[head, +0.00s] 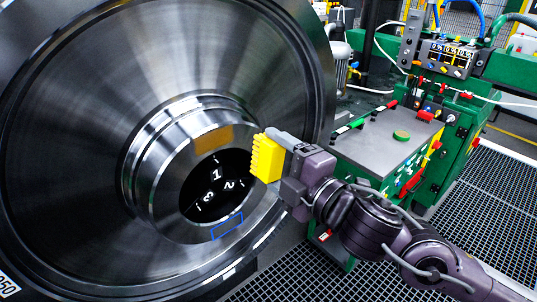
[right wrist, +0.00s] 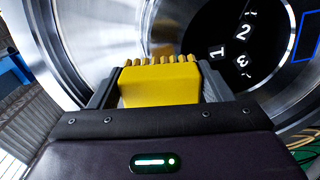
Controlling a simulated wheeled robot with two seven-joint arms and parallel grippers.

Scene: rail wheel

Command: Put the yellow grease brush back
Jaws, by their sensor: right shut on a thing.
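The yellow grease brush (head: 267,158) is in my right gripper (head: 283,152), in front of the hub of the large steel rail wheel (head: 75,130). In the right wrist view the brush (right wrist: 160,84) sits between the two dark fingers of my right gripper (right wrist: 158,88), its bristles pointing away toward the wheel. An amber patch (head: 212,139) shows on the hub face above the dark bore. A blue outlined rectangle (head: 227,226) is on the lower hub face. I cannot tell whether the bristles touch the wheel. My left gripper is not in view.
A green machine with a grey tabletop (head: 385,142) stands right of the wheel. A control panel (head: 447,58) rises behind. Dark grating (head: 495,200) covers the floor at right.

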